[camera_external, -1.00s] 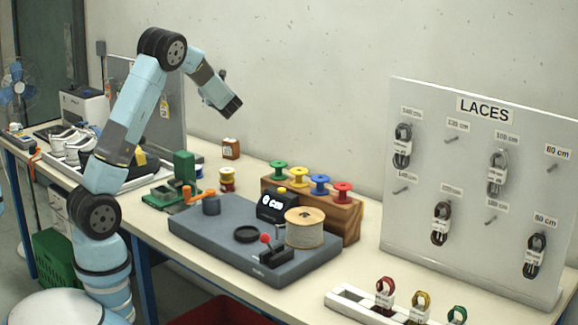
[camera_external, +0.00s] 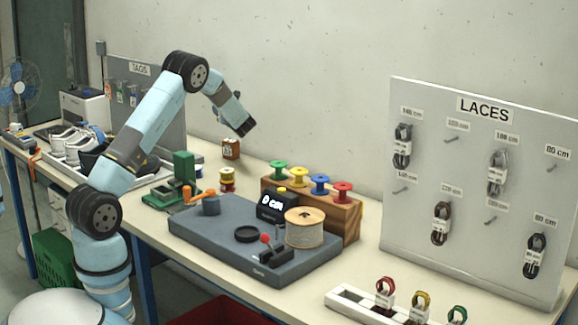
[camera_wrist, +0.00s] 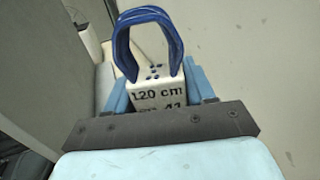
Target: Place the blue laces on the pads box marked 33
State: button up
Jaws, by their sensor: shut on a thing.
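A loop of blue laces (camera_wrist: 122,48) with a white tag block (camera_wrist: 157,91) fills the middle of the wrist view. The tag reads "120 cm" with a second line partly cut off. My gripper (camera_wrist: 158,86) is shut on this tag block, a finger on each side, with the loop standing beyond the fingertips. In the external view the dark end of my arm hangs in the air above the bench, and the laces cannot be made out. A small brown box (camera_external: 231,149) with a pale label stands at the back of the bench; I cannot read its marking.
Below and right of my arm are a grey measuring station (camera_external: 225,235), a wooden spool rack (camera_external: 345,222) and a green press (camera_external: 180,180). A LACES board (camera_external: 470,250) stands at the right. A white rack (camera_external: 345,300) holds coloured laces at the front.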

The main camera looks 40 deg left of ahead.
jog(key=w+f, duration=0.1)
jog(key=w+a+f, duration=0.1)
jog(key=f, duration=0.1)
jog(key=w+f, duration=0.1)
jog(key=f, duration=0.1)
jog(key=shift+w+a+f, duration=0.1)
jog(key=shift+w+a, duration=0.05)
jog(key=shift+w, duration=0.25)
notch_tip(320, 180, down, 3)
jog(key=shift+r, duration=0.1)
jog(key=o, duration=1)
